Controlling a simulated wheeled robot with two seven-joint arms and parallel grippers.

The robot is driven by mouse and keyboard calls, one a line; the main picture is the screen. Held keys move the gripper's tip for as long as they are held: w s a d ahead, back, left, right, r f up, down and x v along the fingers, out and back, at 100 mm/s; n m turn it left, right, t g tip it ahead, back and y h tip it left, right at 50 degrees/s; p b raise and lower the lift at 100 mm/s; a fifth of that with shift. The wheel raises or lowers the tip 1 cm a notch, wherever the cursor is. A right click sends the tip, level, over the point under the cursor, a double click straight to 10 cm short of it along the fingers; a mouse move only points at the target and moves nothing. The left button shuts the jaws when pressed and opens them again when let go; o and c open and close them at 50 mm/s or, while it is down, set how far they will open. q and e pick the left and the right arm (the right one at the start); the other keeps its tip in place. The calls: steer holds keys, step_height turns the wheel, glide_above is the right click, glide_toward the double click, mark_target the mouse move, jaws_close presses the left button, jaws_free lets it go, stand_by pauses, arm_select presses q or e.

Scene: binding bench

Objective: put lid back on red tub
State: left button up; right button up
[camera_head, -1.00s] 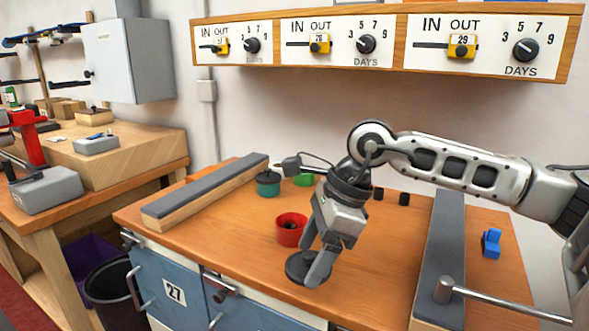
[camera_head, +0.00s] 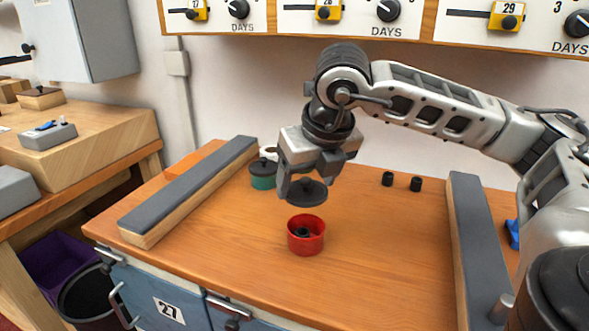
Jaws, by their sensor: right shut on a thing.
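The red tub (camera_head: 306,241) stands open and upright on the bench, with something small and dark inside it. My right gripper (camera_head: 305,186) is above and slightly behind the tub in the picture. It is shut on a dark round lid (camera_head: 308,194), held roughly level and apart from the tub. The far side of the lid is partly hidden by the fingers. My left gripper does not show.
A green tub (camera_head: 263,180) with a dark lid stands behind left. Padded rails (camera_head: 190,190) and (camera_head: 480,240) bound the wooden bench top (camera_head: 390,270). Two small black cylinders (camera_head: 401,181) stand at the back. The front right of the bench is clear.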

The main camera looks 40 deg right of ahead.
steer(key=shift+s+f, duration=0.25)
steer(key=shift+f, duration=0.1)
steer(key=shift+f+b, duration=0.4)
steer(key=shift+b, duration=0.05)
step_height(320, 180, down, 4)
steer(key=b, duration=0.3)
steer(key=shift+f, duration=0.1)
steer(key=shift+f+b, duration=0.2)
steer(key=shift+b, duration=0.15)
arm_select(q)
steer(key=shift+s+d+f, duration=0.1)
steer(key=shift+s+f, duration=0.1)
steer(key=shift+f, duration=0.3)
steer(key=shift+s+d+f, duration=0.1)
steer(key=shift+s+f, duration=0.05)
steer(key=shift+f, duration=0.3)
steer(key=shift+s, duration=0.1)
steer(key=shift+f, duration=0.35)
arm_select(e)
steer(key=shift+w, duration=0.1)
arm_select(q)
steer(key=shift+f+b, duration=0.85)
steer(key=shift+b, duration=0.25)
arm_select(e)
steer(key=shift+f, duration=0.15)
